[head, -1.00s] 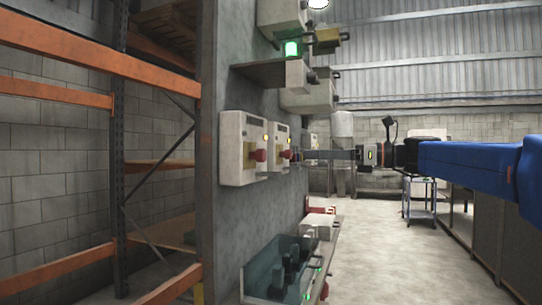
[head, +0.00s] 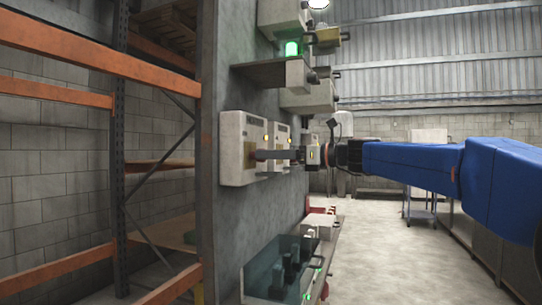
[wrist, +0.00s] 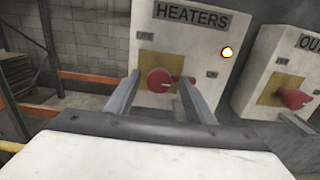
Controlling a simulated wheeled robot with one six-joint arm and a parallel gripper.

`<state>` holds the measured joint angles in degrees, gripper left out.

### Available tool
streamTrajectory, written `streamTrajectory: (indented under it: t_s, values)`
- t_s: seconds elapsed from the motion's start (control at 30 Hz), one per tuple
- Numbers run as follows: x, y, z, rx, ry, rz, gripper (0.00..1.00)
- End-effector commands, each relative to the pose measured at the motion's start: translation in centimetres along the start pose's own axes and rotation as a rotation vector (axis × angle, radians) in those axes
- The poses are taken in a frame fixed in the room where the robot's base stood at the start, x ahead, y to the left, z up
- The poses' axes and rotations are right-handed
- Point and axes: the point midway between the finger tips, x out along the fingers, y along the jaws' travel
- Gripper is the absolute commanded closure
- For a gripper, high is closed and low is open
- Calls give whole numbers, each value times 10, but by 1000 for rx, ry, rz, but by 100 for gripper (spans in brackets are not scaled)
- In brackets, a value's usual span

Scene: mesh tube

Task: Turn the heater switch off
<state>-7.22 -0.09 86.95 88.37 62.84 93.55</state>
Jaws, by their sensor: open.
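The heater box, a pale box labelled HEATERS (wrist: 190,40), fills the top middle of the wrist view, with a lit amber lamp (wrist: 227,52). Its red rotary switch (wrist: 160,80) sits on a yellow plate, its handle pointing right toward a small label. My gripper (wrist: 159,84) is open, with one finger on each side of the red switch. I cannot tell whether either finger touches it. In the head view the heater box (head: 233,150) is the left one on the wall, and my gripper (head: 262,155) reaches its front, hiding most of the switch.
A similar box with a red switch (wrist: 292,97) is close on the right, its label cut off. Orange racking (head: 60,150) stands left; the floor on the right is open.

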Motion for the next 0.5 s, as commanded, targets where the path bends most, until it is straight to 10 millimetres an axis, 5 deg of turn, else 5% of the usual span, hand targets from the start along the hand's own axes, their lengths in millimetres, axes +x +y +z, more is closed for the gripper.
streamTrajectory:
  t_s: [0.3, 0.47, 0.5]
  values:
    - [2, 0, 0, 0, 0, 0, 53]
    - [2, 0, 0, 0, 0, 0, 91]
    - [2, 0, 0, 0, 0, 0, 92]
